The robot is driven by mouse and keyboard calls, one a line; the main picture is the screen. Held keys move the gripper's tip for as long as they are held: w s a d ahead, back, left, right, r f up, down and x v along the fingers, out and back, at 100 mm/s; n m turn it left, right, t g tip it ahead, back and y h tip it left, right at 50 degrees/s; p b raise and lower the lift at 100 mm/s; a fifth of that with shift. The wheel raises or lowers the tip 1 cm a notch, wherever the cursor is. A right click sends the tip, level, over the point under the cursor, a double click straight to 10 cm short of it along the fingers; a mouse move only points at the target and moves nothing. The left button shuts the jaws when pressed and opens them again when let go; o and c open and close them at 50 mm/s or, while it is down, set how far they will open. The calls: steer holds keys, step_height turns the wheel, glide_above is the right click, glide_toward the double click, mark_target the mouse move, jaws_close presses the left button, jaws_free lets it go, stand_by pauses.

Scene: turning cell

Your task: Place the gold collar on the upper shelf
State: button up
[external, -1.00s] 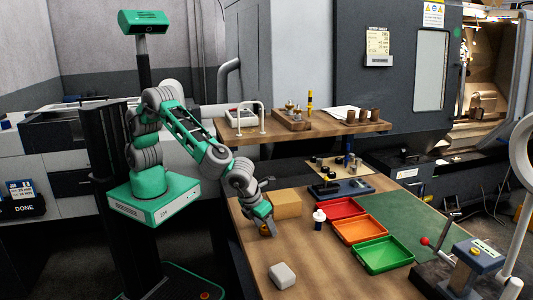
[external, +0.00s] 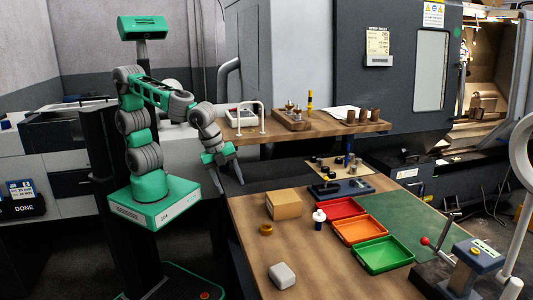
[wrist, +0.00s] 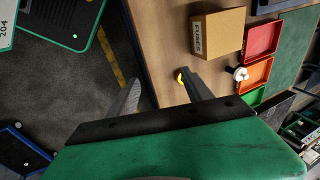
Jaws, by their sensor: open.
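The gold collar (external: 265,229) lies on the wooden bench near its left edge, in front of the cardboard box. In the wrist view the collar (wrist: 181,77) shows as a yellow ring partly hidden behind one finger. My gripper (external: 229,187) is open and empty, raised off the bench's left edge, up and left of the collar. Its two fingers also show spread apart in the wrist view (wrist: 160,92). The upper shelf (external: 335,130) is a wooden board above the back of the bench.
The shelf holds a wooden block with metal parts (external: 292,118), a white wire stand, papers and brown cylinders (external: 363,115). On the bench are a cardboard box (external: 284,205), a white-topped bottle (external: 319,219), red, orange and green trays (external: 384,255), and a pale block (external: 282,275).

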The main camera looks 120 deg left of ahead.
steer(key=shift+o, duration=0.4)
steer(key=s+d+f+n+h, duration=0.1)
steer(key=s+d+f+n, duration=0.1)
steer(key=s+n, duration=0.7)
steer(key=shift+s+d+t+h, duration=0.15)
steer(key=shift+s+t+h, duration=0.25)
steer(key=shift+s, duration=0.4)
steer(key=n+g+y, duration=0.2)
steer(key=n+y, duration=0.2)
steer(key=n, duration=1)
glide_toward(264, 225)
steer(key=w, duration=0.1)
steer(key=shift+g, duration=0.3)
steer(key=x, duration=0.5)
steer(key=p+x, duration=0.1)
steer(key=x, duration=0.1)
steer(key=shift+w+d+f, duration=0.3)
steer(key=shift+w+d, duration=0.05)
steer(key=shift+a+f, duration=0.15)
steer(key=shift+f, duration=0.2)
